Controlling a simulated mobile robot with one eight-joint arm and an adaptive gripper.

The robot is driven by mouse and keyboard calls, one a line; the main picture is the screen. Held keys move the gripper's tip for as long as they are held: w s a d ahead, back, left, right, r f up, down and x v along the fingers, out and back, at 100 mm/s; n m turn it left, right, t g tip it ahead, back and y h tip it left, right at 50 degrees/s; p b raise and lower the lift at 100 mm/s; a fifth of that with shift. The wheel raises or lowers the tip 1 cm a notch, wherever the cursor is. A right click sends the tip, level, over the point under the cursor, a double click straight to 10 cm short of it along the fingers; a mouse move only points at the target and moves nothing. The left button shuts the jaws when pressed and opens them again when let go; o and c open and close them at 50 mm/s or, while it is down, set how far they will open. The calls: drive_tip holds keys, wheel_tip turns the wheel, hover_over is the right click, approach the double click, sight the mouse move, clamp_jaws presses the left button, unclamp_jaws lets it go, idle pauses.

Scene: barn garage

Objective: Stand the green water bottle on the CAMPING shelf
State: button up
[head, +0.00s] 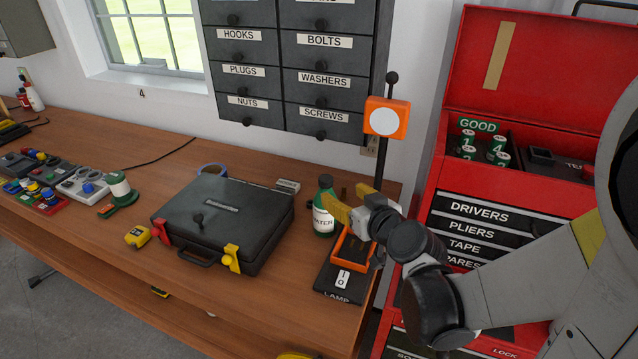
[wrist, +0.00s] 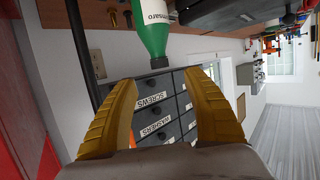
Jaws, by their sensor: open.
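In the wrist view the bottle (wrist: 154,38) appears cap-down at the top, beyond the open fingertips (wrist: 160,78). Nothing is between the fingers; I cannot tell whether a finger touches the bottle. No shelf labelled CAMPING shows in either view.
A lamp (head: 386,117) with an orange head and a dark base stands close to my gripper. Labelled drawers (head: 288,65) hang behind, and a red tool chest (head: 425,200) stands right.

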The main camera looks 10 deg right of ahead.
sight(329, 182)
drive_tip(key=b+x, duration=0.1)
drive_tip(key=x, duration=0.4)
drive_tip(key=shift+w+a+f, duration=0.1)
drive_tip(key=shift+w, duration=0.1)
drive_tip(key=b+x, duration=0.1)
drive_tip(key=x, duration=0.4)
drive_tip(key=shift+w+b, duration=0.35)
drive_tip(key=shift+s, duration=0.1)
drive_tip(key=shift+c, duration=1.2)
clamp_jaws()
